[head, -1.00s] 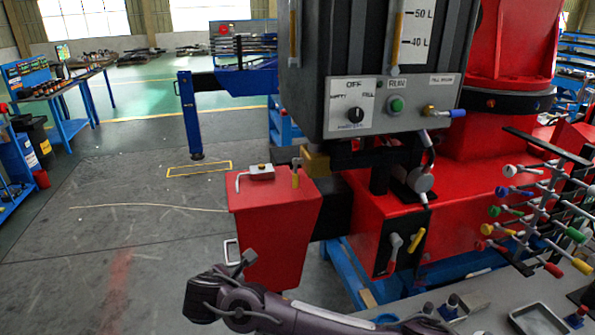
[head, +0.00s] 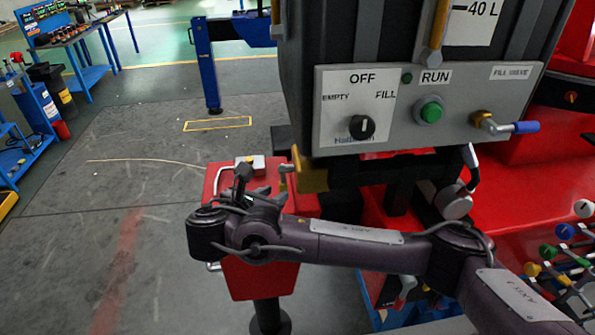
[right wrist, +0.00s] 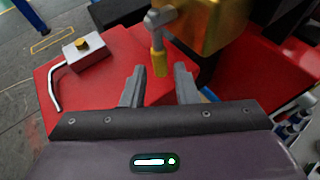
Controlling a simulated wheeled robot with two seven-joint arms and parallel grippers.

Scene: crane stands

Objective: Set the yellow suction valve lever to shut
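The yellow-tipped suction valve lever (right wrist: 159,58) hangs down from a brass valve body (right wrist: 212,25) in the right wrist view. In the head view the brass body (head: 312,176) sits under the grey control box, with the lever at its left side, partly hidden by my gripper. My right gripper (right wrist: 159,72) is open and empty. Its two fingers stand apart on either side of the lever's yellow tip in the picture; I cannot tell whether the tip is between them in depth. My left gripper is not in view.
A red tank (head: 262,275) with a white-and-yellow fitting (right wrist: 83,52) and bent grey handle lies close beside the gripper. The control box (head: 420,105) overhangs at the right, with a blue-handled fill valve (head: 505,125). Open floor (head: 110,240) lies to the left.

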